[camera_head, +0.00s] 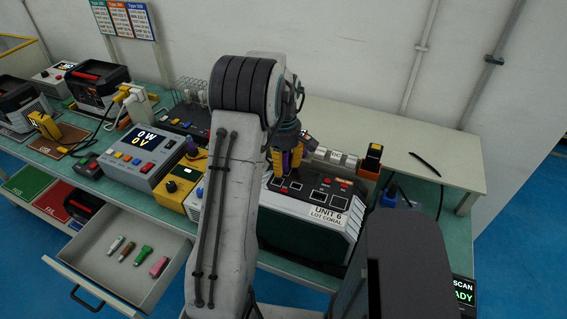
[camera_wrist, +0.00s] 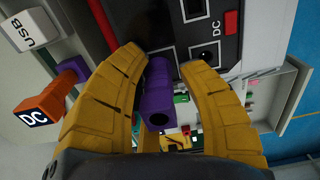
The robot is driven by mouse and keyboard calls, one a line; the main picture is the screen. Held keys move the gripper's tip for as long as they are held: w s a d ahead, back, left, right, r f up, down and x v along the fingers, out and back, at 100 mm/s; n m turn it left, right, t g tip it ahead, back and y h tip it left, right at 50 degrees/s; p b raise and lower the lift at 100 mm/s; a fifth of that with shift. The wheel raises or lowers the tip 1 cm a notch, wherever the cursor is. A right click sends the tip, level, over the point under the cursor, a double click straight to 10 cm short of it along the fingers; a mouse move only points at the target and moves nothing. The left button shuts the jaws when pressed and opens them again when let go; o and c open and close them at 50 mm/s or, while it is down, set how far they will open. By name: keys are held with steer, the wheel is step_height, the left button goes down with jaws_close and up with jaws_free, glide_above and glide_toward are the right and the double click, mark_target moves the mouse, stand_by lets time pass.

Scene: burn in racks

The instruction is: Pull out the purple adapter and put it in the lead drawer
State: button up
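The purple adapter (camera_wrist: 158,95) is a short tube with a round hole in its near end. It lies between the yellow fingers of my gripper (camera_wrist: 165,68) in the wrist view. The left finger is very close to it; a narrow gap seems to show on the right, so the fingers look open around it. Its far end is by the dark panel; whether it is seated there is unclear. In the head view my gripper (camera_head: 284,162) is over the Unit 6 box (camera_head: 325,208), with purple showing between the fingers. The lead drawer (camera_head: 82,270) is pulled open at lower left.
Several small leads, including a green one (camera_head: 143,255) and a pink one (camera_head: 159,267), lie in the drawer. A grey meter (camera_head: 143,158) and a yellow box (camera_head: 178,187) stand left of my arm. An orange DC plug (camera_wrist: 40,108) with a purple part shows in the wrist view.

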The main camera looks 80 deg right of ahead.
jaws_close()
stand_by(0.5)
